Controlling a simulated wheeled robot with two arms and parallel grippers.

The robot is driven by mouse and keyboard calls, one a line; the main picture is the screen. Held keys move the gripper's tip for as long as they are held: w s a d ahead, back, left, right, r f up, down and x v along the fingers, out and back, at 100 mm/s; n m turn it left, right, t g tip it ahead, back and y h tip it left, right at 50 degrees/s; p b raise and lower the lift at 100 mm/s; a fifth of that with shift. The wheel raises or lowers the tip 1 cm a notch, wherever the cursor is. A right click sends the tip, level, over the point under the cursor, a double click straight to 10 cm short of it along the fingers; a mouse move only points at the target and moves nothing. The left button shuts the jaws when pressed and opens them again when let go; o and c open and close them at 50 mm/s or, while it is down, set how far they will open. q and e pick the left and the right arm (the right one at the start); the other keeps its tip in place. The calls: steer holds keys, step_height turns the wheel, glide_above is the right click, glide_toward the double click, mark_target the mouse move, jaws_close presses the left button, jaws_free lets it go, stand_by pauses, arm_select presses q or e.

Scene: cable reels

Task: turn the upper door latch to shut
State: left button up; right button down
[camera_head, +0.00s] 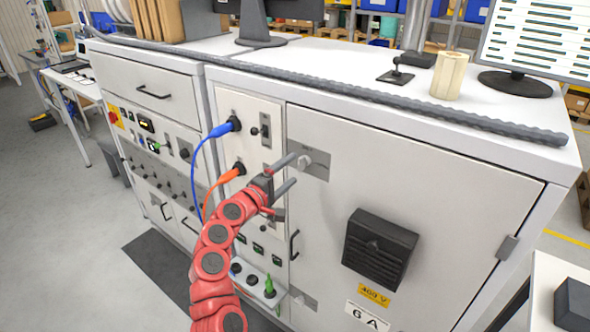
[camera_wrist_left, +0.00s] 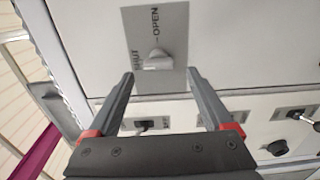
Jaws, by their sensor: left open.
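The upper door latch (camera_head: 304,162) is a small light knob on a grey plate at the door's upper left corner. In the left wrist view, the latch (camera_wrist_left: 157,60) sits on its plate (camera_wrist_left: 168,22) beside the printed words OPEN and SHUT. I cannot tell for certain which word it points to. My left gripper (camera_head: 294,170) is open and empty in front of the latch. In the left wrist view, its fingertips (camera_wrist_left: 160,74) are spread to either side of the latch, apparently not touching it. My right gripper is not in view.
The cabinet door (camera_head: 335,220) has a black vent (camera_head: 380,248) and a lower latch plate (camera_head: 303,300). Blue (camera_head: 212,134) and orange (camera_head: 220,182) cables plug into the panel left of the door, close to my left arm. A grey ribbed strip (camera_head: 400,101) lies along the cabinet top.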

arm_select(q)
steer(key=b+v, duration=0.4)
steer(key=v, duration=1)
